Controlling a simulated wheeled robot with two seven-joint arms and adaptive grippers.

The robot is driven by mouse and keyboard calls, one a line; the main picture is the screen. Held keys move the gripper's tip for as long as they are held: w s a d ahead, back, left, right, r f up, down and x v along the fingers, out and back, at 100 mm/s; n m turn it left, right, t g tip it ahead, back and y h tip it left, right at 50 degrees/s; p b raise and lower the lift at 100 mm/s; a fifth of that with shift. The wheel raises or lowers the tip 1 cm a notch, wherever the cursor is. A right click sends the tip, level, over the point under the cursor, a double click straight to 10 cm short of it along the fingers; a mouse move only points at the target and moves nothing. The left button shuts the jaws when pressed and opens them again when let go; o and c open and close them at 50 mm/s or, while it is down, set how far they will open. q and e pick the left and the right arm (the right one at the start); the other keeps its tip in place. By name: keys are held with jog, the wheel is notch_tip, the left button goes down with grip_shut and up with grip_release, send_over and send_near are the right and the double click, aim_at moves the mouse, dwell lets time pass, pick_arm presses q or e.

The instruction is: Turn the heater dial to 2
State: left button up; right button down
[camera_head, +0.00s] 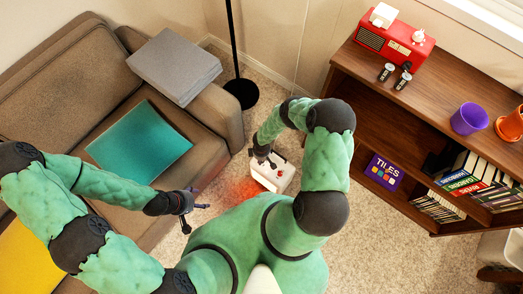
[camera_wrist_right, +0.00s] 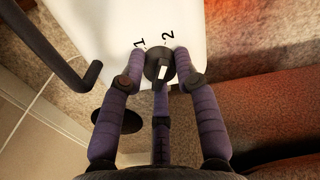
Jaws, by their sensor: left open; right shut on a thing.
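The white heater (camera_head: 270,183) stands on the carpet in the middle of the head view, with an orange glow on the floor beside it. In the right wrist view its white face (camera_wrist_right: 108,25) carries the figures 1 and 2 on either side above the dark dial (camera_wrist_right: 158,66). The dial has a pale mark; I cannot tell exactly which figure it points to. My right gripper (camera_head: 265,158) is at the heater, its purple fingers closed around the dial. My left gripper (camera_head: 191,208) is open and empty, left of the heater near the sofa.
A brown sofa (camera_head: 60,72) with grey, teal and yellow cushions fills the left. A black lamp stand (camera_head: 241,93) stands behind the heater. A wooden shelf (camera_head: 385,118) with a red radio (camera_head: 396,40) and cups is at right. Carpet right of the heater is clear.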

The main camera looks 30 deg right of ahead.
jog(key=shift+m, duration=0.3)
jog(key=c, duration=0.9)
grip_release()
jog(key=shift+r, duration=0.15)
jog(key=shift+r, duration=0.65)
notch_tip(320, 180, up, 10)
jog(key=shift+r, duration=0.2)
